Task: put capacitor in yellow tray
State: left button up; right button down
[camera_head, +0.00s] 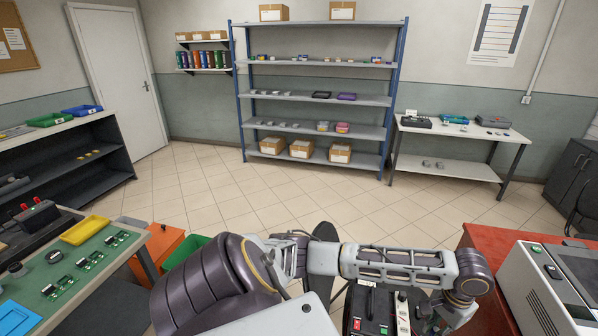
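A shallow yellow tray (85,230) lies on the green-topped workbench at the left and looks empty. A small dark round part (16,269) sits on the same bench nearer the left edge; I cannot tell whether it is the capacitor. No other part is clearly a capacitor at this size. My arm links fill the lower middle of the head view, but neither gripper's fingers can be seen.
Several small green circuit boards (88,263) and a blue tray (17,317) lie on the left bench. A blue-framed shelf (318,97) stands at the back wall. A red table (492,262) bears a grey machine (535,290) at right. The tiled floor between is clear.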

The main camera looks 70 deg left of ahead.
aim_at(86, 230)
jog(key=k+j+u, duration=0.15)
jog(key=j+u, duration=1.1)
jog(key=i+j+u, duration=0.2)
jog(key=j+u, duration=0.25)
jog(key=i+j+u, duration=0.25)
jog(key=j+u, duration=0.2)
jog(key=i+j+u, duration=0.2)
jog(key=u, duration=0.25)
jog(key=i+j+u, duration=0.15)
jog(key=i+u, duration=0.3)
